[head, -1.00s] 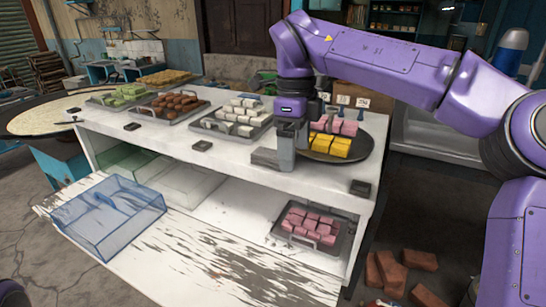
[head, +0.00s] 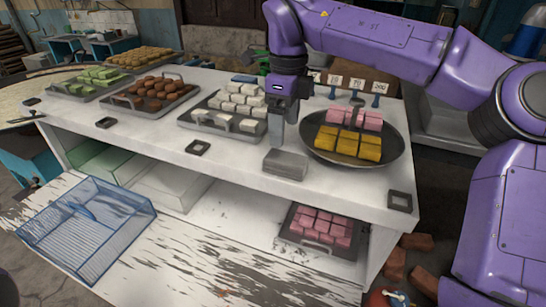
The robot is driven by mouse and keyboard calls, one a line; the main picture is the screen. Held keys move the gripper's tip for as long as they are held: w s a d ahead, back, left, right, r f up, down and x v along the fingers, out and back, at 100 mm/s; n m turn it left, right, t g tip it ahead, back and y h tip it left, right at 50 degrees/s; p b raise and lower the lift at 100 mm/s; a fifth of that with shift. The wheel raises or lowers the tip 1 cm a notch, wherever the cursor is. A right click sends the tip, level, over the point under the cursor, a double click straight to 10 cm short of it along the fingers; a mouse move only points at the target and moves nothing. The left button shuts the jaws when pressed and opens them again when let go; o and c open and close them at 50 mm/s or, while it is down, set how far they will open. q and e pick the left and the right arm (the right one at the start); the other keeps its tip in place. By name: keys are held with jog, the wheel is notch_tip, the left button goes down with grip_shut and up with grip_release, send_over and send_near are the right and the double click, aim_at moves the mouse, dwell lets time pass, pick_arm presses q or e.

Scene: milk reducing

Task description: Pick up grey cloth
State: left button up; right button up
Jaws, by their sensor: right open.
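The grey cloth (head: 285,164) looks like a small folded block. It lies near the front edge of the white counter (head: 235,165), to the left of the black round pan. My right gripper (head: 281,138) points down just behind the cloth in the head view, with its fingertips close to the cloth's back edge. It is open, and nothing shows between its fingers. I cannot tell whether it touches the cloth. My left gripper is out of view.
The black pan (head: 390,158) holds yellow and pink sweets beside the cloth. Trays of white (head: 210,124), brown (head: 130,105) and green sweets stand to the left. A pink sweets tray (head: 345,252) sits on the lower shelf, with a blue wire basket (head: 30,235) at left.

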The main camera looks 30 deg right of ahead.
aim_at(286, 159)
jog(key=s+f, duration=0.2)
jog(key=shift+s+a+f, duration=0.2)
jog(key=shift+s+a, duration=0.1)
jog(key=shift+a, duration=0.1)
jog(key=f, duration=0.1)
jog(key=w+f, duration=0.1)
jog(key=f, duration=0.1)
jog(key=f+p, duration=0.1)
jog(key=shift+w+d+f, duration=0.25)
jog(key=shift+d+f, duration=0.05)
jog(key=shift+s+r, duration=0.15)
jog(key=shift+s+a+r, duration=0.1)
jog(key=shift+s+a, duration=0.05)
jog(key=shift+s, duration=0.05)
jog(key=c, duration=1.2)
